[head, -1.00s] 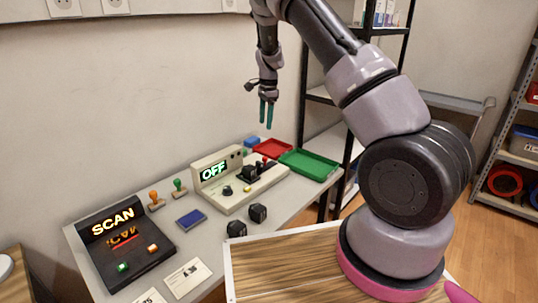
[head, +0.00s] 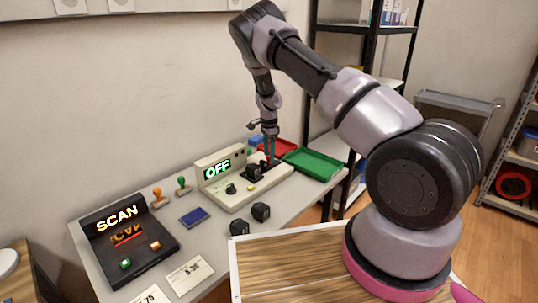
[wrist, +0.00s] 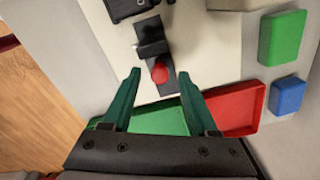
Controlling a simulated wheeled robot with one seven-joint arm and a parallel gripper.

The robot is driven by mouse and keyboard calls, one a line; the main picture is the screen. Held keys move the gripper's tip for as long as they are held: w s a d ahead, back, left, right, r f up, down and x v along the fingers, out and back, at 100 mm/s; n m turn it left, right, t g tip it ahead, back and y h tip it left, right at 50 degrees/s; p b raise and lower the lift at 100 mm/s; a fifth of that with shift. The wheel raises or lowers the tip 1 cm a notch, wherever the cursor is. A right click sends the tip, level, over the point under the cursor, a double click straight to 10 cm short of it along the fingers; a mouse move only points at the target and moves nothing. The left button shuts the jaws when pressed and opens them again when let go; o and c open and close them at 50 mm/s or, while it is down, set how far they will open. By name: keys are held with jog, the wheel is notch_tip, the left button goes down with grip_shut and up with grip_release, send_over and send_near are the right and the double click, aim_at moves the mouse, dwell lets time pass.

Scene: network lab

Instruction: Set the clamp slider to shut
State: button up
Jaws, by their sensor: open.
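The clamp slider shows in the wrist view as a red knob (wrist: 159,72) on a dark track. A black block (wrist: 151,38) stands beyond it on the same track. The track is on the beige device, whose display (head: 217,170) reads OFF in the head view. My gripper (head: 270,160) is low over the right part of this device and hides the red knob in the head view. In the wrist view my gripper (wrist: 160,76) is open, with one green fingertip on each side of the knob. Whether the fingers touch it I cannot tell.
A green tray (head: 314,164) and a red tray (head: 287,147) lie at the device's right end. Green (wrist: 282,38) and blue (wrist: 288,96) blocks are nearby. A SCAN console (head: 122,238), stamps and black cubes (head: 261,211) occupy the table to the left and front.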

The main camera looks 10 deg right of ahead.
jog(key=shift+f, duration=0.3)
grip_shut()
dwell(1.3)
